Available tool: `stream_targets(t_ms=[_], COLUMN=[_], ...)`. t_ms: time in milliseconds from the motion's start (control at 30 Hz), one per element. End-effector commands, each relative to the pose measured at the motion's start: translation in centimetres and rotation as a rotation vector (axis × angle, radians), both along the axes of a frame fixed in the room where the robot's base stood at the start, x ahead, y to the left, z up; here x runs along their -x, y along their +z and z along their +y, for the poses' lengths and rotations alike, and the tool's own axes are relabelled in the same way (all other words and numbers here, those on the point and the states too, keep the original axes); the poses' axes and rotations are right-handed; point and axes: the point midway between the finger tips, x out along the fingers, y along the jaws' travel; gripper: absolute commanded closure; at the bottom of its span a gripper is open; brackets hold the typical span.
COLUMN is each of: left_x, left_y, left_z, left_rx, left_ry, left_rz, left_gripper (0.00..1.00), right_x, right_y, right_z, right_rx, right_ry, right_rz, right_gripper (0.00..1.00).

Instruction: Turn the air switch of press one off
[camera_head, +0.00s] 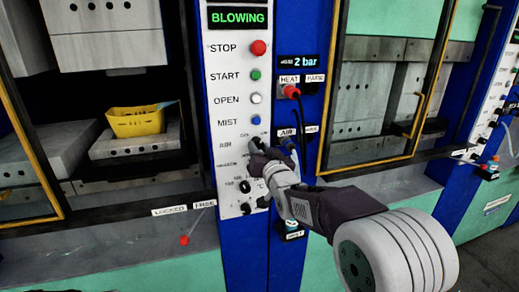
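The white control panel (223,120) of the press stands upright in the middle of the view. Its display (238,18) reads "BLOWING" in green. The row labelled AIR (224,147) lies below the blue MIST button (256,120). My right gripper (260,152) comes in from the lower right, with its dark fingertips at the AIR row near the panel's right edge. The fingers cover most of the AIR switch, so its position is hidden. I cannot tell whether the fingers touch it or how far apart they are. My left gripper is not in view.
Red STOP (258,48), green START (255,75) and white OPEN (256,99) buttons sit above. More knobs, including a black one (245,187), sit below. A red connector (291,91) with a cable is close right. A yellow basket (136,121) stands in the left press.

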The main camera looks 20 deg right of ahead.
Motion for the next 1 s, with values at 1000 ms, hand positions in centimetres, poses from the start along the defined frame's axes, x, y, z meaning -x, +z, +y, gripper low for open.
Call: stream_targets(t_ms=[1000], left_x=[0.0], left_y=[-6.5], left_z=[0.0], left_rx=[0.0], left_ry=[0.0], left_rz=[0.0], left_gripper=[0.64], right_x=[0.0], right_y=[-0.3], right_z=[-0.3], right_rx=[0.687], right_ry=[-0.002], right_rz=[-0.027], right_gripper=[1.0])
